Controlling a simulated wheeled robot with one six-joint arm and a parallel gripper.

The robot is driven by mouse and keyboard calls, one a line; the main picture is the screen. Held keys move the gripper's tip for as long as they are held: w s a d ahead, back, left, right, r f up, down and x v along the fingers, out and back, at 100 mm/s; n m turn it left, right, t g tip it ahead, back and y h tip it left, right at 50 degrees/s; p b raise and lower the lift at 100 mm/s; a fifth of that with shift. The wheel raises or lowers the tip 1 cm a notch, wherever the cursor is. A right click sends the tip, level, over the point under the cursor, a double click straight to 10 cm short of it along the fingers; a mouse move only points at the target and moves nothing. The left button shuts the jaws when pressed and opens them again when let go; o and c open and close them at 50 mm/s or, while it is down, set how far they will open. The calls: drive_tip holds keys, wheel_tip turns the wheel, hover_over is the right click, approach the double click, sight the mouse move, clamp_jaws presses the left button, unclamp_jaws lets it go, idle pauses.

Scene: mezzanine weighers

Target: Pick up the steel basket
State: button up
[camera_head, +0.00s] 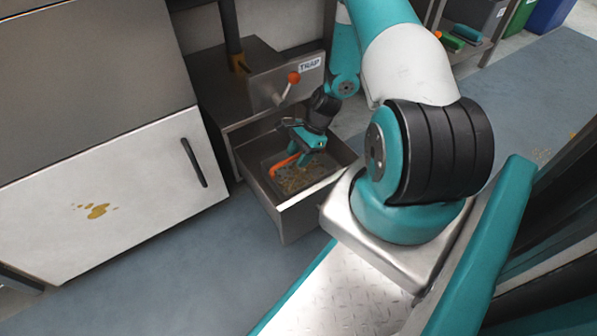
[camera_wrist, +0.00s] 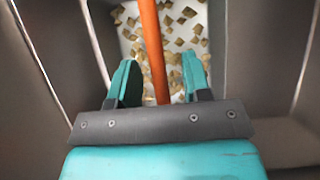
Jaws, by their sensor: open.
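The steel basket (camera_wrist: 135,12) sits low inside an open steel drawer (camera_head: 290,215), with brown bits scattered over its pale floor. Its walls are hard to tell apart from the drawer's. Its orange handle (camera_head: 284,163) stands above the bits and also shows in the wrist view (camera_wrist: 152,40). My gripper (camera_wrist: 160,78) is open, with one teal finger on each side of the handle bar. Both fingers look apart from the bar. In the head view my gripper (camera_head: 306,142) reaches down into the drawer, and its fingertips are partly hidden.
A steel box marked TRAP (camera_head: 285,80) with an orange-knobbed lever (camera_head: 292,78) stands right behind the drawer. A white cabinet door (camera_head: 120,190) with brown stains is at the left. Blue floor (camera_head: 170,270) is clear before it. Bins (camera_head: 520,15) stand far right.

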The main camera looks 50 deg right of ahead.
drive_tip(key=shift+f, duration=0.25)
idle(0.3)
clamp_jaws()
